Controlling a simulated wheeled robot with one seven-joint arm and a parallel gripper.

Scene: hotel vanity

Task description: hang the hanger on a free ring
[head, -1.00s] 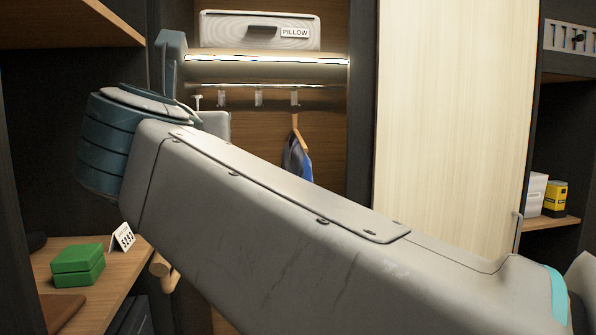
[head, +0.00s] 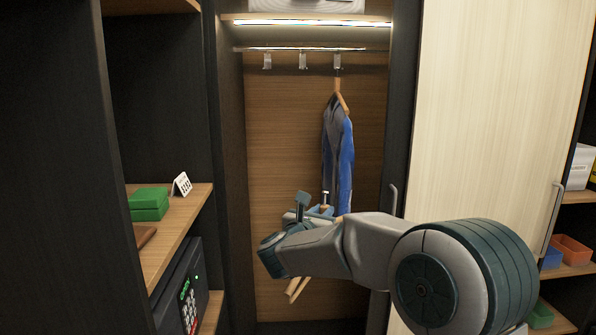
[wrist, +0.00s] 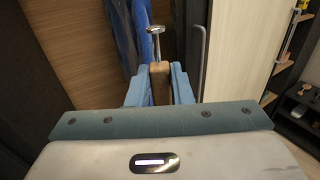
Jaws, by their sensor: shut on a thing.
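My gripper (head: 318,212) is shut on a wooden hanger (head: 297,288), low in front of the open wardrobe bay and well below the rail. In the wrist view the blue fingers of my gripper (wrist: 160,88) clasp the hanger's wooden neck (wrist: 159,69), and a metal stem with a flat round head rises above it. My arm hides much of the hanger in the head view. Under the rail (head: 300,49) hang a left ring (head: 267,61) and a middle ring (head: 303,61), both empty. The right ring (head: 337,62) bears another hanger (head: 341,98).
A blue and grey jacket (head: 345,150) hangs from the right ring, close behind my gripper. Dark side panels bound the bay. A pale door (head: 490,110) with a handle stands at right. A shelf at left holds a green box (head: 149,203) above a safe (head: 183,300).

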